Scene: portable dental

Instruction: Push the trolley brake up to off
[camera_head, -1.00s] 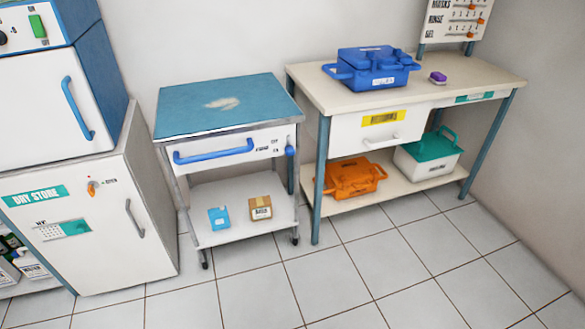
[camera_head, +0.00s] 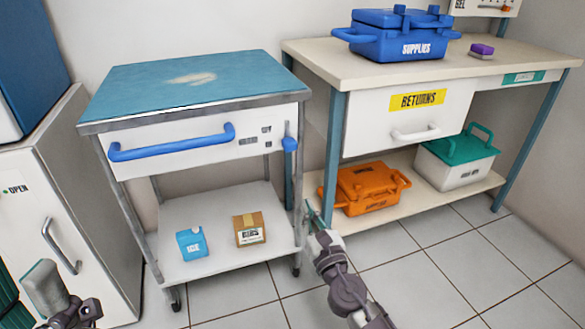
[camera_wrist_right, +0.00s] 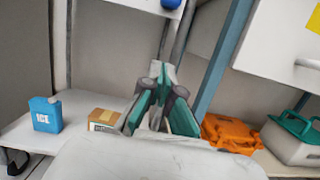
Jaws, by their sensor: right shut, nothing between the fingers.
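The trolley (camera_head: 195,112) has a blue top, a white drawer front and a long blue handle (camera_head: 172,143). Its brake is a blue knob (camera_head: 289,144) at the front right corner, low on a short upright strip beside two small labels. Its underside shows at the top of the right wrist view (camera_wrist_right: 171,4). My right gripper (camera_head: 312,212) is shut and empty, below the knob and a little right of it, apart from it, by the trolley's right side. Its teal fingers (camera_wrist_right: 157,82) point up in the wrist view. Part of my left arm shows at lower left; its jaws are unclear.
A blue ICE box (camera_head: 192,243) and a brown carton (camera_head: 249,229) are on the trolley's lower shelf. The bench (camera_head: 315,55) stands close on the right, its blue leg (camera_head: 333,150) near my right gripper. An orange case (camera_head: 367,188) is under it. A white cabinet (camera_head: 95,200) stands left.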

